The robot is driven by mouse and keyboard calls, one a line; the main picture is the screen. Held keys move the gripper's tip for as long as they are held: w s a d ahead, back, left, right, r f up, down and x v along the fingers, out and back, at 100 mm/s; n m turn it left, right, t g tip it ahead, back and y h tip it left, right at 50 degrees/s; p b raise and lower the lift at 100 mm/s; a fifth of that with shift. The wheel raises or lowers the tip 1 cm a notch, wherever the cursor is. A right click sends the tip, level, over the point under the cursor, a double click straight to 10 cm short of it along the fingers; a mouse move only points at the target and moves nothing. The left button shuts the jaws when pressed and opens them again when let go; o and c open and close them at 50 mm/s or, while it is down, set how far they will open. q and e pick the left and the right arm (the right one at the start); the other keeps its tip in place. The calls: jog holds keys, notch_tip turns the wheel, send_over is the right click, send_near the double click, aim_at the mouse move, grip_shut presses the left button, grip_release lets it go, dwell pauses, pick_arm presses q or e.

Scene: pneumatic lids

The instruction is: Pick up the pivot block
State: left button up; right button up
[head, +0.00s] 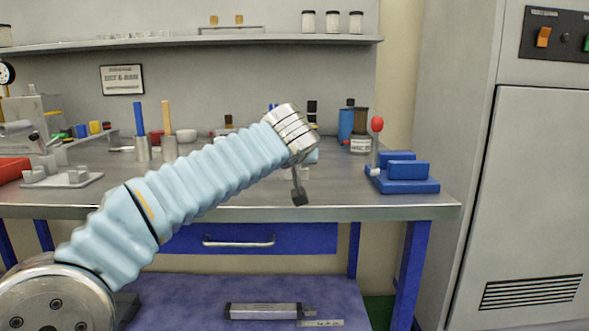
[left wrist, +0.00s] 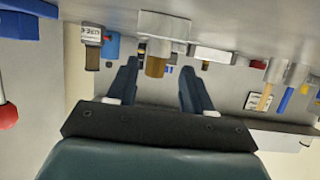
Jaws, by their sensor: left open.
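My left gripper (head: 300,197) is above the front half of the workbench, its dark fingertip pointing down. In the left wrist view its two dark fingers (left wrist: 158,82) are apart with nothing gripped. That view is upside down. A grey block with a brass-coloured cylinder (left wrist: 156,42) shows beyond and between the fingers, apart from them. It may be the pivot block, but I cannot be sure. In the head view, my arm and wrist hide the bench behind them, and I cannot pick this block out there. My right gripper is not in view.
A blue fixture (head: 408,180) with a red-knobbed lever (head: 377,125) stands at the bench's right end. Blue and brown jars (head: 346,124) stand at the back. Cups with coloured handles (head: 169,148) are left of my wrist. The bench front (head: 400,205) is clear.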

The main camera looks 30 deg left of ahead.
pick_arm(q)
jog(key=x, duration=0.1)
jog(key=p+x, duration=0.1)
jog(key=x, duration=0.2)
jog(key=shift+w+d+r+p, duration=0.15)
jog(key=shift+w+r+p, duration=0.05)
jog(key=shift+w+p, duration=0.25)
jog(key=shift+w+a+f, duration=0.2)
jog(key=shift+w+f, duration=0.05)
jog(key=shift+w, duration=0.1)
jog(key=shift+c, duration=0.3)
grip_shut()
